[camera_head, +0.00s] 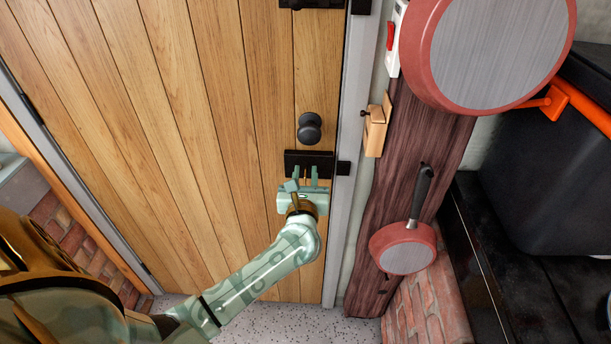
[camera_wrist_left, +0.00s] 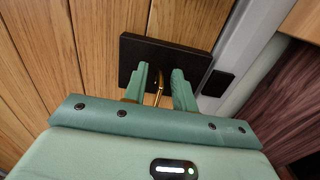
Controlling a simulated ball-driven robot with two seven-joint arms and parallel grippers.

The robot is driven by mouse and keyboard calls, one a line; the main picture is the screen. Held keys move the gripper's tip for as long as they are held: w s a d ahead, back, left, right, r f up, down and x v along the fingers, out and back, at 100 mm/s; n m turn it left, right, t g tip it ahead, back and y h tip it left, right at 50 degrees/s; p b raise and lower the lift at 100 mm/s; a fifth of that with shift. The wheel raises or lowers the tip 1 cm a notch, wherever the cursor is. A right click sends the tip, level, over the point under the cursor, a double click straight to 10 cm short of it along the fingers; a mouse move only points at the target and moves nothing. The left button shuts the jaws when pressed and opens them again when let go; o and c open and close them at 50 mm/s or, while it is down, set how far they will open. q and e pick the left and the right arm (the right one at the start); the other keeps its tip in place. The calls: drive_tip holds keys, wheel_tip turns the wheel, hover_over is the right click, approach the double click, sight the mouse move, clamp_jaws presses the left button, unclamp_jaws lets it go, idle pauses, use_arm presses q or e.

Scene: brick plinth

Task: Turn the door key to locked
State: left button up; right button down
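The wooden plank door (camera_head: 210,130) fills the left and middle of the head view. A black lock plate (camera_head: 322,163) sits on it below a round black knob (camera_head: 310,127). In the left wrist view, the lock plate (camera_wrist_left: 165,52) has a thin brass key (camera_wrist_left: 159,88) standing out from it. My left gripper (camera_head: 305,173) is at the lock plate. In the wrist view its fingers (camera_wrist_left: 160,78) stand either side of the key, with a visible gap on both sides. My right gripper is not in view.
A black strike piece (camera_head: 343,168) sits on the grey door frame (camera_head: 349,120). To the right, a large red pan (camera_head: 490,50) and a small one (camera_head: 404,249) hang by a dark wooden post (camera_head: 398,190). A small wooden box (camera_head: 376,130) is beside the frame.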

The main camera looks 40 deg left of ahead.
use_arm(q)
clamp_jaws()
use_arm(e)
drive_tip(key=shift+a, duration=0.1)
